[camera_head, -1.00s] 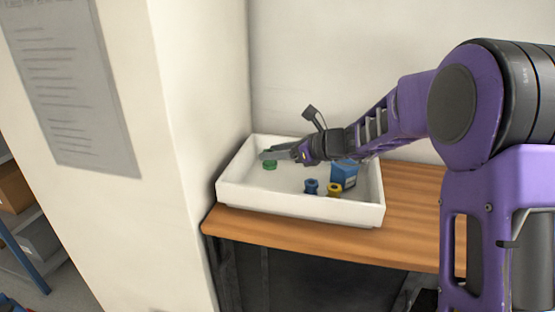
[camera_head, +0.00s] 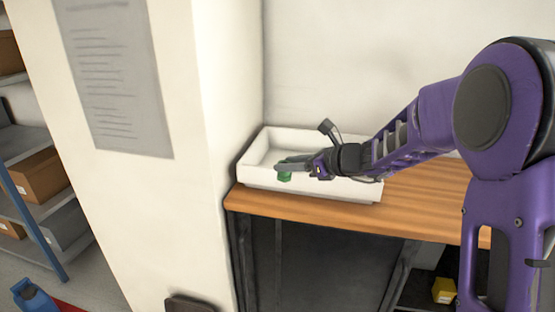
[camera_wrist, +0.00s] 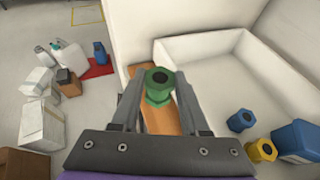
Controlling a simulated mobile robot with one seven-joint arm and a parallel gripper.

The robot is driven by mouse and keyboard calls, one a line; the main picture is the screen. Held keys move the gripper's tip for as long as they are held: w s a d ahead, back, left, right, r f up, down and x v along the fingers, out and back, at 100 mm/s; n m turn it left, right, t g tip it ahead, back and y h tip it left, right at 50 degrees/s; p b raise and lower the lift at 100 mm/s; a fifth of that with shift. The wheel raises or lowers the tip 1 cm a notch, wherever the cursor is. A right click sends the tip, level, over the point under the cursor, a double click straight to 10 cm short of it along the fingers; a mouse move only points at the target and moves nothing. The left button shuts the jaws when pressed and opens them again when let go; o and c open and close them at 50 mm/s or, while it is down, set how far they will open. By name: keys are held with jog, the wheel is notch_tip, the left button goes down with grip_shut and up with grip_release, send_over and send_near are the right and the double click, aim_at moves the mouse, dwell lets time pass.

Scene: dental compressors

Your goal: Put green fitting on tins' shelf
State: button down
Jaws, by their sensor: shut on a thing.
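The green fitting (camera_wrist: 157,88) is held between the two fingers of my gripper (camera_wrist: 160,100) in the wrist view. In the head view my gripper (camera_head: 285,168) is shut on the green fitting (camera_head: 285,174), which shows at the front left part of the white tray (camera_head: 310,188). From the wrist view the fitting is over the strip of wooden worktop beside the tray's edge. The tins and their shelf cannot be made out for sure in these frames.
In the tray are a blue fitting (camera_wrist: 241,120), a yellow fitting (camera_wrist: 262,150) and a blue box (camera_wrist: 298,140). A white pillar (camera_head: 180,200) stands left of the wooden worktop (camera_head: 420,205). Shelving with cardboard boxes (camera_head: 40,175) is at far left. Jugs and cartons (camera_wrist: 45,125) stand on the floor.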

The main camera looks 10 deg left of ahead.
jog(key=s+d+f+m+t+h, duration=0.2)
jog(key=d+m, duration=0.1)
jog(key=d, duration=0.8)
jog(key=s+d+f+m+t+h, duration=0.2)
jog(key=d+m+t+h, duration=0.1)
jog(key=d, duration=0.9)
jog(key=s+d+f+m+t+h, duration=0.1)
jog(key=d+f+m+t+h, duration=0.1)
jog(key=d, duration=1)
jog(key=shift+s+f+m+h, duration=0.4)
jog(key=shift+f+m+h, duration=0.25)
jog(key=shift+m, duration=0.25)
